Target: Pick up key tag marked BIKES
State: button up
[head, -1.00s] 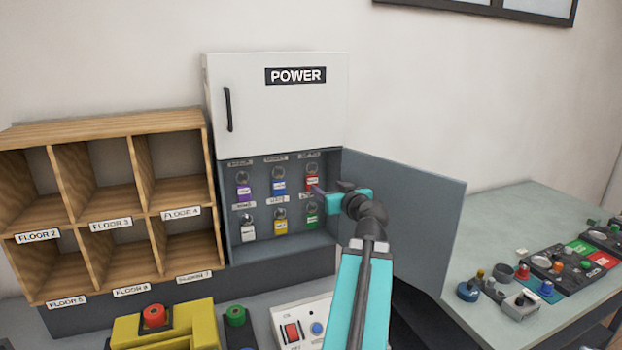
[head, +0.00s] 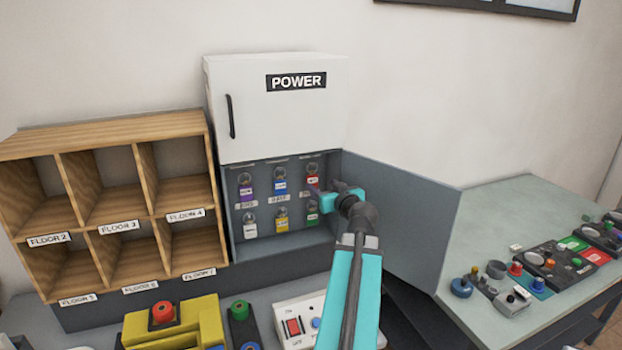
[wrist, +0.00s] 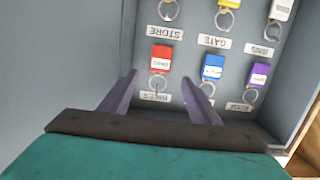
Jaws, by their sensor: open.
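The wrist view is upside down. The red key tag (wrist: 162,58) hangs by a ring from the cabinet's back panel, in the upper row at the right in the head view (head: 312,182). The label by its ring (wrist: 153,97) looks like BIKES, but its print is blurred. My gripper (wrist: 170,80) is open and empty, with its dark fingers spread either side of the red tag's ring area. The red tag lies beyond the fingertips, apparently untouched. In the head view my gripper (head: 316,198) partly covers the tags at the right.
A blue tag (wrist: 213,66) hangs close beside one finger, with a purple tag (wrist: 259,74) beyond. Yellow (head: 282,223), white (head: 250,228) and green tags (head: 312,215) hang in the lower row. The open cabinet door (head: 405,220) stands right of my arm; wooden pigeonholes (head: 105,122) stand left.

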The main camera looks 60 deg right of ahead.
aim_at(313, 179)
jog(key=shift+x, duration=1.15)
jog(key=shift+p+x, duration=1.4)
jog(key=shift+x, duration=0.1)
jog(key=shift+p+x, duration=0.45)
jog(key=shift+x, duration=0.7)
jog(key=shift+f, duration=0.15)
jog(key=shift+c, duration=0.2)
jog(key=c, duration=1.1)
